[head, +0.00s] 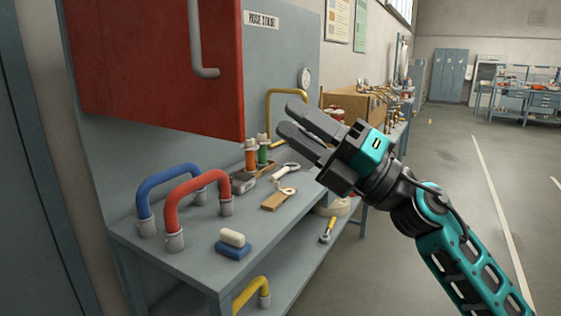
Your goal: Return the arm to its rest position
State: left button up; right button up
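My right arm (468,262) comes in from the lower right, with teal links and a dark wrist. Its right gripper (287,117) is raised in front of the bench and points to the upper left. Its two grey fingers are apart, with nothing seen between them. It appears clear of the bench and of the things on it. My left arm and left gripper are not in view.
A red cabinet (150,65) with a grey handle hangs at the upper left. The grey bench (190,262) holds a blue hose (165,178), a red hose (190,187), a blue-and-white block (232,245) and small tools. Open floor (450,150) lies to the right.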

jog(key=d+f+m+t+h, duration=0.3)
jog(key=f+m+h, duration=0.2)
jog(key=f+m, duration=0.35)
jog(key=d+f+m+t+h+p, duration=0.1)
jog(key=d+f+m+t+h, duration=0.35)
jog(key=f+m, duration=0.4)
jog(key=d+f+m+t+h, duration=0.2)
jog(key=f+m+t+h, duration=0.1)
jog(key=f+m+h, duration=0.45)
jog(key=s+d+f+m+g+h, duration=0.1)
jog(key=s+f+m+g, duration=0.3)
jog(key=s+f, duration=0.5)
jog(key=s+d+f+m+g+h+p, duration=0.1)
jog(key=s+d+f+m+g, duration=0.3)
jog(key=s+f, duration=0.5)
notch_tip(320, 180, down, 8)
jog(key=shift+d+r+m+h, duration=0.2)
jog(key=shift+d+m+h, duration=0.05)
jog(key=shift+m+h, duration=0.55)
